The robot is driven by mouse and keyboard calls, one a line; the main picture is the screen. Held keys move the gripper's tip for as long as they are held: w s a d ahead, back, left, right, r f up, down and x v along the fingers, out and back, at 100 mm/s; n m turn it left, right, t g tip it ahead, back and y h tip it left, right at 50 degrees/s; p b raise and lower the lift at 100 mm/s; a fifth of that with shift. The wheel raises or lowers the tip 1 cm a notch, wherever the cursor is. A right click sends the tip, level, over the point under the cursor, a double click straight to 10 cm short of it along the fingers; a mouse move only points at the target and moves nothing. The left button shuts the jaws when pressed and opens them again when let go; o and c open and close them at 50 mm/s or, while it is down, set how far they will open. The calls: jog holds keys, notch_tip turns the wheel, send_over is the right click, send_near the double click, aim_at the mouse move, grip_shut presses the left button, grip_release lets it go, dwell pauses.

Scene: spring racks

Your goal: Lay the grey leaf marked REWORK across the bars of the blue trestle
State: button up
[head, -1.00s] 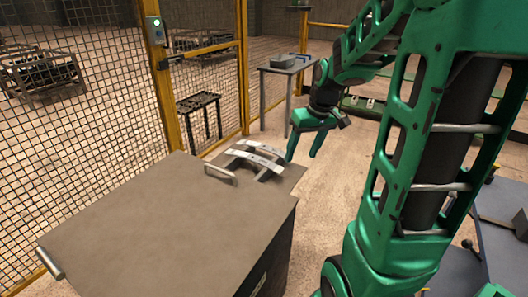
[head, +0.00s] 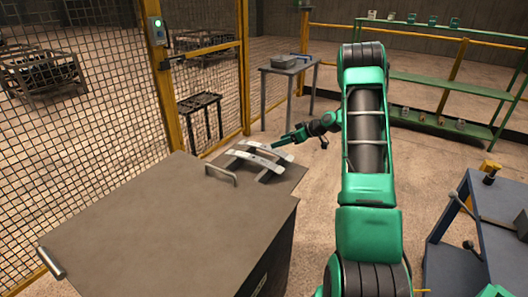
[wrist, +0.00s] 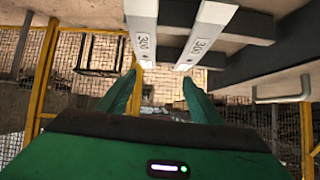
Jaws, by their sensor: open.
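Two light grey leaves lie side by side across dark bars beyond the brown cabinet: the far leaf (head: 258,145) and the near leaf (head: 252,161). In the wrist view the left leaf (wrist: 143,30) and the right leaf (wrist: 208,30) each carry a short printed mark that looks like 300. I can read no REWORK mark. My gripper (head: 285,138) is just beyond the leaves' right ends. In the wrist view my gripper (wrist: 159,78) is open and empty, its green fingers spread below the leaf ends. I cannot make out a blue trestle for certain.
The brown cabinet (head: 165,220) with metal handles fills the front left. A mesh fence (head: 100,120) with yellow posts stands behind it. A dark stand (head: 200,103) and a grey table (head: 290,67) are farther back. A blue bench (head: 495,235) is at right, green shelves (head: 450,85) behind.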

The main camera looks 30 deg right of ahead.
jog(key=t+y, duration=0.1)
jog(key=t, duration=0.1)
send_near(267, 147)
jog(key=shift+n, duration=0.3)
jog(key=x, duration=1)
jog(key=shift+a+f, duration=0.1)
jog(key=shift+f, duration=0.05)
jog(key=shift+s, duration=0.1)
grip_shut()
